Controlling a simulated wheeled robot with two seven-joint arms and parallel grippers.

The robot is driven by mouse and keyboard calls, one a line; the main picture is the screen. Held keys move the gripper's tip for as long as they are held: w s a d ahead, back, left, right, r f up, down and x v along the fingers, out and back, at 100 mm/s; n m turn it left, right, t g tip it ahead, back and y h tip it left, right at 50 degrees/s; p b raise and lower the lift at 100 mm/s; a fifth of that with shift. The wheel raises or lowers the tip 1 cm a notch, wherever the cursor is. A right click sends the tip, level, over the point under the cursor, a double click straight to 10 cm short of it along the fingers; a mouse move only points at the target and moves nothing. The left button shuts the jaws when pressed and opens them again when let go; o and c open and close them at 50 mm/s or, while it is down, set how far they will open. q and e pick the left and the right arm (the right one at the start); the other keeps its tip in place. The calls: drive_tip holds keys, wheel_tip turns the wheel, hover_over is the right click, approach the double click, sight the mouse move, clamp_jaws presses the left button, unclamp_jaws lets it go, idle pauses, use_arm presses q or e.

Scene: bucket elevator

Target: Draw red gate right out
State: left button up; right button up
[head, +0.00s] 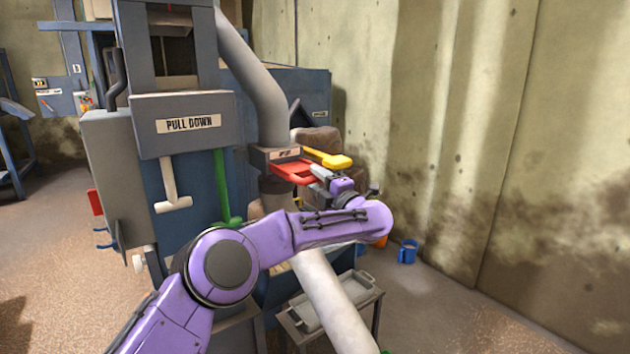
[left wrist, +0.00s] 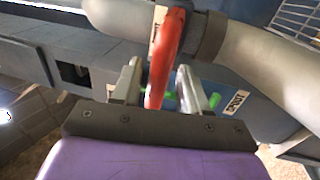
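The red gate (head: 292,172) sticks out of the dark housing on the grey pipe, below a yellow handle (head: 330,159). My left gripper (head: 318,174) is at the right end of the red gate's handle. In the left wrist view, the red gate (left wrist: 167,48) stands between the two grey fingers of my left gripper (left wrist: 162,88). The fingers are spread, with a gap visible beside the red bar, so it does not look clamped. My right gripper is not in view.
A grey box marked PULL DOWN (head: 185,124) with a T-handle (head: 172,200) is at the left. A green handle (head: 228,190) hangs beside it. A grey tray (head: 330,305) stands below, and a blue mug (head: 407,252) is on the floor by the wall.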

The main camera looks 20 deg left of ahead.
use_arm(q)
drive_tip(key=shift+r, duration=0.15)
drive_tip(key=shift+s, duration=0.1)
drive_tip(key=b+v, duration=0.3)
drive_tip(key=v, duration=0.7)
drive_tip(key=shift+d+b, duration=0.3)
drive_tip(key=shift+b, duration=0.1)
